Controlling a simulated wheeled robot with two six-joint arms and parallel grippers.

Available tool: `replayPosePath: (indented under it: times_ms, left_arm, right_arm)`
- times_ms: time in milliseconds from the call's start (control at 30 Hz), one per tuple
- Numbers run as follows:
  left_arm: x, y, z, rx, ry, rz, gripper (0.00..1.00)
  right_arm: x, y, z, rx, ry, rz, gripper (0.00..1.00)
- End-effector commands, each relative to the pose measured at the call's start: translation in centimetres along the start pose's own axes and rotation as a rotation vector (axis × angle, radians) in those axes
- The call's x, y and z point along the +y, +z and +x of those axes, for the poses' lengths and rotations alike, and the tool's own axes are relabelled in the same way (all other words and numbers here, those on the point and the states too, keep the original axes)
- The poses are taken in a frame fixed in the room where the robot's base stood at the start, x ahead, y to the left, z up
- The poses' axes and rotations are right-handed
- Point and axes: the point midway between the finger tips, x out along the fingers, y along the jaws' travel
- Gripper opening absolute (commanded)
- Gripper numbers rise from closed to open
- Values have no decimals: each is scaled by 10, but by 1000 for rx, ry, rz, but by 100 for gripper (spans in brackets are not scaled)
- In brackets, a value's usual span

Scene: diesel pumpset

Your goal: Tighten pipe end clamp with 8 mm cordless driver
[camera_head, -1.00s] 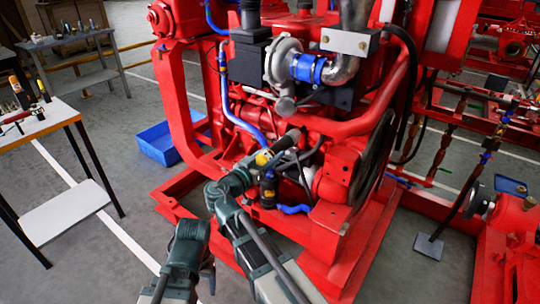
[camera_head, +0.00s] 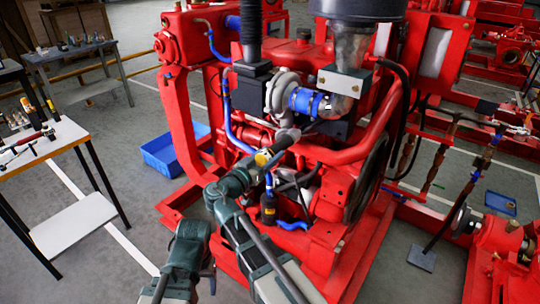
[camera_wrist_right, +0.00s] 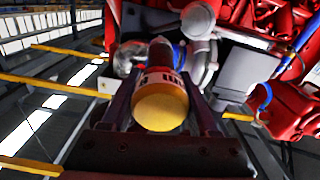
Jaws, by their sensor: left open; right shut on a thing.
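The cordless driver (camera_head: 281,144) has a dark body and a round yellow rear end. My right gripper (camera_head: 260,165) is shut around it, in front of the red engine. In the right wrist view the driver's yellow end (camera_wrist_right: 160,108) sits between the fingers of my right gripper (camera_wrist_right: 162,100); its tip is hidden. A blue hose sleeve with metal bands (camera_head: 308,102) joins the silver pipework, above and right of the driver. The driver appears apart from it. I cannot pick out the clamp's screw. My left gripper (camera_head: 208,274) is low, left of the right arm, empty and mostly hidden behind its wrist.
The red engine frame (camera_head: 180,120) surrounds the pumpset. A blue bin (camera_head: 160,155) stands on the floor at its left. A tool table (camera_head: 65,135) is at the far left. A thin blue hose (camera_head: 230,120) runs down the engine's left side.

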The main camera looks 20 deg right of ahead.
Motion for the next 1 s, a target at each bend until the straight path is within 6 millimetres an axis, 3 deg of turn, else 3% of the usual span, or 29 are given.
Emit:
replayPosePath:
  times_ms: [33, 567, 1000]
  left_arm:
    - [0, 0, -6, 0, 0, 0, 71]
    - [0, 0, -4, 0, 0, 0, 71]
    - [0, 0, -4, 0, 0, 0, 71]
  right_arm:
    - [1, -6, 0, 3, 0, -1, 0]
    - [0, -5, 4, 5, 0, -1, 0]
    - [0, -4, 36, 4, 1, -1, 0]
